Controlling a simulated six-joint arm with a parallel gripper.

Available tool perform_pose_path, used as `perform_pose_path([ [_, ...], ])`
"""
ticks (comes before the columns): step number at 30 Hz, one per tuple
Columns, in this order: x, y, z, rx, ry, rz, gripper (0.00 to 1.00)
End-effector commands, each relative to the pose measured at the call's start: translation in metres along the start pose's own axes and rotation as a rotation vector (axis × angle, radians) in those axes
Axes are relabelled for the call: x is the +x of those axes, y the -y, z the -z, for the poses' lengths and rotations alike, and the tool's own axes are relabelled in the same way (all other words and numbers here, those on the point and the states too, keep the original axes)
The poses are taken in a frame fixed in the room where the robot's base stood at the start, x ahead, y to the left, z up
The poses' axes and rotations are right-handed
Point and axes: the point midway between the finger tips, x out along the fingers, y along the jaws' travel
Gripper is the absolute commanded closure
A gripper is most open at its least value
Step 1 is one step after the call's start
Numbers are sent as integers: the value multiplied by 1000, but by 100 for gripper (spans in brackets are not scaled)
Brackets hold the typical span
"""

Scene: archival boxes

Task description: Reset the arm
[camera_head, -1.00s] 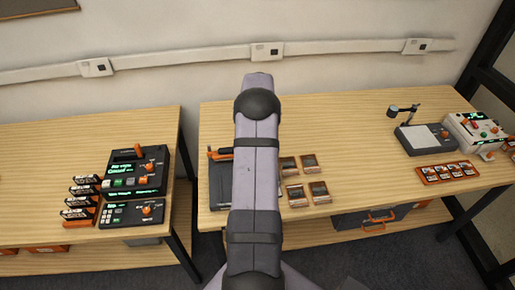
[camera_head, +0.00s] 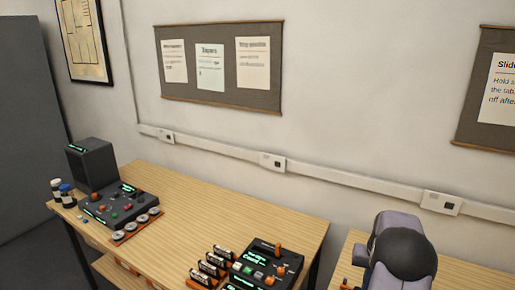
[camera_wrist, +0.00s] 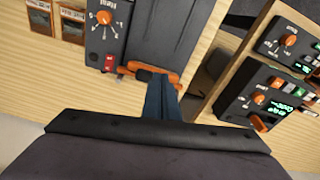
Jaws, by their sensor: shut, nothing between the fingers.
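My arm (camera_head: 402,250) shows at the lower right of the head view as a grey link with a black rounded joint. My gripper (camera_wrist: 160,92) is in the wrist view, its narrow blue-grey fingers together and empty. Its tips are hidden from the head view. In the wrist view the fingers point toward an orange handle-like bar (camera_wrist: 172,77) on a dark flat device (camera_wrist: 168,35). I cannot tell whether they touch it.
The left table holds a black device with a screen (camera_head: 272,262), several dark cartridges (camera_head: 213,262), and a control panel (camera_head: 118,205) beside a dark box (camera_head: 92,163). The wall has a socket rail (camera_head: 340,178). A gap (camera_wrist: 215,65) separates the tables.

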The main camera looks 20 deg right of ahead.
Motion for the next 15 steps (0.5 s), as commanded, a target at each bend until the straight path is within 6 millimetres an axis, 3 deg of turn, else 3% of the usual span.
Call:
perform_pose_path([
  [1, -13, 32, -14, -53, 5, 6, 100],
  [6, -42, 114, -80, -203, 34, 21, 100],
  [10, -60, 158, -144, -319, 55, 29, 100],
  [15, -72, 186, -229, -458, 81, 33, 100],
])
